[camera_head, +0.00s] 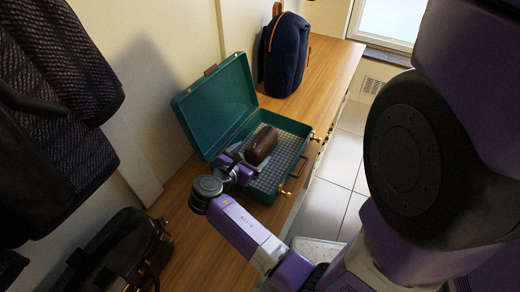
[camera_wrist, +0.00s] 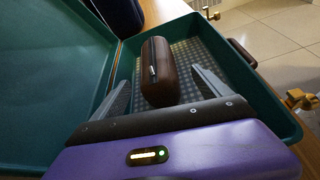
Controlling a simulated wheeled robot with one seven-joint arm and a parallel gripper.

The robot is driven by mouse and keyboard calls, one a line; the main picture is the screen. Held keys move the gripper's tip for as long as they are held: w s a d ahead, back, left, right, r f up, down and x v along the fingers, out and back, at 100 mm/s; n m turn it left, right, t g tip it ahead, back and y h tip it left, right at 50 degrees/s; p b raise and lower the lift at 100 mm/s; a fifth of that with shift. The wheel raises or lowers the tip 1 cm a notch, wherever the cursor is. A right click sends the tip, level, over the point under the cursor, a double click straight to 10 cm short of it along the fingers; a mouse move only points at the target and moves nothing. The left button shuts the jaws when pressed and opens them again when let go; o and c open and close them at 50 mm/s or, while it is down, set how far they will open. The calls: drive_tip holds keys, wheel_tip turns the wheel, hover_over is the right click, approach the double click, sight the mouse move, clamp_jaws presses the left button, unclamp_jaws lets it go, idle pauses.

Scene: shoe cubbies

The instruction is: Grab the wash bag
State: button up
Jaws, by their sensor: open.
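The wash bag (camera_head: 261,146) is a brown, rounded pouch inside an open green suitcase (camera_head: 268,193). In the wrist view the wash bag (camera_wrist: 157,72) shows a zip along its top and sits between my two fingers. My gripper (camera_head: 245,162) reaches into the suitcase at the near end of the bag. In the wrist view my gripper (camera_wrist: 160,90) is open, with one finger on each side of the bag. A gap shows between the bag and the right finger; contact on the left is hard to tell.
The suitcase lid (camera_head: 216,105) stands open against the wall side. A dark blue backpack (camera_head: 285,55) stands behind the suitcase on the wooden bench top (camera_head: 335,60). A black bag (camera_head: 115,250) lies at the near left, below hanging dark coats (camera_head: 60,100). Tiled floor (camera_head: 340,158) is at the right.

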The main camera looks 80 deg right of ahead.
sight(262, 145)
drive_tip(key=shift+b+x, duration=1.85)
drive_tip(key=shift+x, duration=2.65)
drive_tip(key=shift+w, duration=0.2)
drive_tip(key=shift+c, duration=0.2)
drive_tip(key=c, duration=1.5)
drive_tip(key=shift+c, duration=0.3)
